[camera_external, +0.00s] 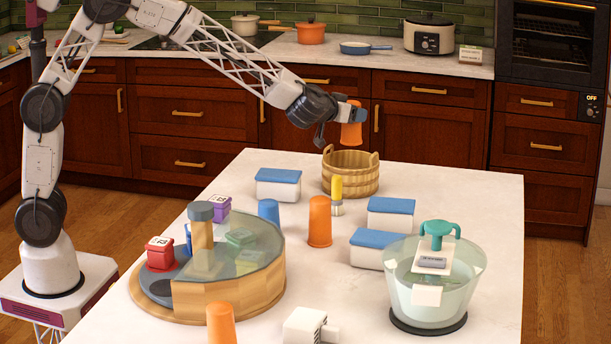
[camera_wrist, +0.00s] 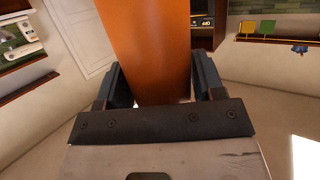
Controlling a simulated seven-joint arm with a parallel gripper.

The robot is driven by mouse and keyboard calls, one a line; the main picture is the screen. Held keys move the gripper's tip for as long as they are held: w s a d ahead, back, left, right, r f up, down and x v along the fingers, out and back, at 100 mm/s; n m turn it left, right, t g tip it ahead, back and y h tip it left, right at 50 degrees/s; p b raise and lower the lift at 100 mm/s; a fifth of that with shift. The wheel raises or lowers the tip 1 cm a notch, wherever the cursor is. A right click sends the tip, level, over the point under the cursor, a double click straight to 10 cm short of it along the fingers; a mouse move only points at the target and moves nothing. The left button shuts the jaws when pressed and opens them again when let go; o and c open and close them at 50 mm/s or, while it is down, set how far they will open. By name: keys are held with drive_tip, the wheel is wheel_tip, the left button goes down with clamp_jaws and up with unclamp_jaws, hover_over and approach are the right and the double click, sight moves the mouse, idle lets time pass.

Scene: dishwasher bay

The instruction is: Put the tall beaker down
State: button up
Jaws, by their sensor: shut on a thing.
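My gripper (camera_external: 340,115) is shut on an orange tall beaker (camera_external: 351,133). It holds it in the air above and behind the woven basket (camera_external: 350,182), near the far end of the white island (camera_external: 480,200). In the wrist view the beaker (camera_wrist: 145,45) fills the space between both jaws (camera_wrist: 160,85); its far end is cut off by the frame. The beaker looks about upright and touches nothing below. A second orange beaker (camera_external: 320,222) stands on the island's middle. A third orange one (camera_external: 220,325) stands at the near edge, partly cut off.
Blue-lidded boxes (camera_external: 278,185), a yellow-topped item (camera_external: 336,190) and a blue cup (camera_external: 268,212) stand near the basket. A round wooden container (camera_external: 235,298) with a glass cover is at left; a clear bowl (camera_external: 435,290) is at right. The island's far right is clear.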

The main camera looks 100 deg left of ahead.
sight(351, 133)
drive_tip(key=shift+f, duration=3.05)
drive_tip(key=shift+f, duration=1.9)
drive_tip(key=shift+f, duration=0.15)
drive_tip(key=o, duration=0.9)
drive_tip(key=shift+o, duration=0.2)
drive_tip(key=shift+r, duration=0.2)
drive_tip(key=shift+s+d+r, duration=0.2)
drive_tip(key=shift+s+d, duration=0.1)
drive_tip(key=shift+d, duration=0.2)
drive_tip(key=s+d+r, duration=0.2)
drive_tip(key=d+r, duration=0.1)
drive_tip(key=r, duration=0.5)
